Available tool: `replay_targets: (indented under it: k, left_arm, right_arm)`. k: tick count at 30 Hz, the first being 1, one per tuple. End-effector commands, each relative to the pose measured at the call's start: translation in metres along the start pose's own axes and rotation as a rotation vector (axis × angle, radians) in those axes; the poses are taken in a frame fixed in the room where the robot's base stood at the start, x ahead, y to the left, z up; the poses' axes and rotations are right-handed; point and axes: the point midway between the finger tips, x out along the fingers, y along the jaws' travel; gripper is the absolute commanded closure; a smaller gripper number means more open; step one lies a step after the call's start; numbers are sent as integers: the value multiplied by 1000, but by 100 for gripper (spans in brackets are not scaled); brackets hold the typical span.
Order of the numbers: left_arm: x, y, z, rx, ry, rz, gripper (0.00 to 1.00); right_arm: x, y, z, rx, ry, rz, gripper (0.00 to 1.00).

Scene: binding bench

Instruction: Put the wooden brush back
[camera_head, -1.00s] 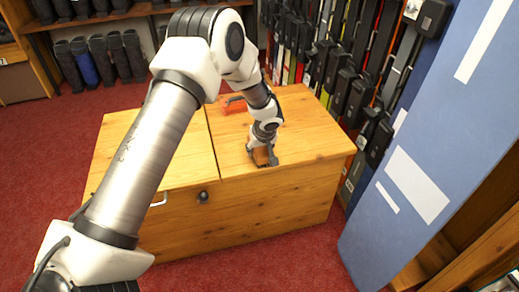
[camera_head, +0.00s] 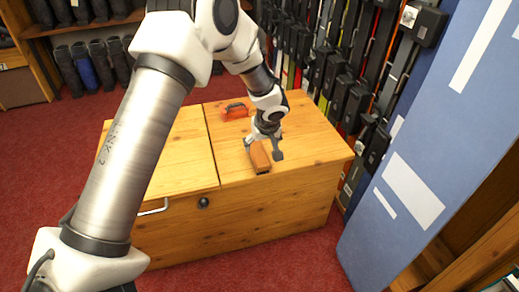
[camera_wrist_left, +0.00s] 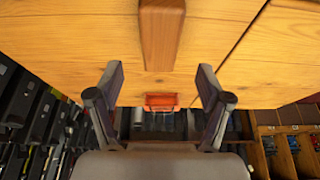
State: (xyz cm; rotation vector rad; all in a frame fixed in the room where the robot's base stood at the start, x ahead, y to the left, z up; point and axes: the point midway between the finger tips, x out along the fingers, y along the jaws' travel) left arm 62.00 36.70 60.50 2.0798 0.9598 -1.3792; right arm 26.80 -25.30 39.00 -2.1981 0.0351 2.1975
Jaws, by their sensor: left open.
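The wooden brush (camera_head: 261,160), a brown oblong block, lies on the right part of the wooden bench top (camera_head: 310,140), close to its front edge. In the left wrist view the brush (camera_wrist_left: 161,38) lies beyond the fingertips, in line with the gap between them. My left gripper (camera_head: 263,149) is open, just above the brush, with one finger to each side. In the left wrist view the gap between its fingers (camera_wrist_left: 158,72) holds nothing. The brush's underside is hidden. My right gripper is not in view.
An orange-red object (camera_head: 235,111) with a dark top lies farther back on the bench. A seam divides the top from the left panel (camera_head: 178,165). Racked skis (camera_head: 330,65) stand behind to the right, and a blue board (camera_head: 430,130) leans at right.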

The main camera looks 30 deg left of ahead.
Motion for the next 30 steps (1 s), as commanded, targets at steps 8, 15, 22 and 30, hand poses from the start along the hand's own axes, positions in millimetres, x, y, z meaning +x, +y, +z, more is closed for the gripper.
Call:
replay_targets:
  k: [8, 15, 22, 30]
  left_arm:
    - [-27, -2, 14, 26, -29, 3, 22]
    - [52, -43, 204, 350, -363, 136, 22]
    - [71, -165, 360, 704, -417, 200, 22]
    - [68, -195, 371, 816, -379, 169, 22]
  right_arm:
    - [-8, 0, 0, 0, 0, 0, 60]
    - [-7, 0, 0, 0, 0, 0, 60]
    - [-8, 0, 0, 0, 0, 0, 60]
    - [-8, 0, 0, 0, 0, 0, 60]
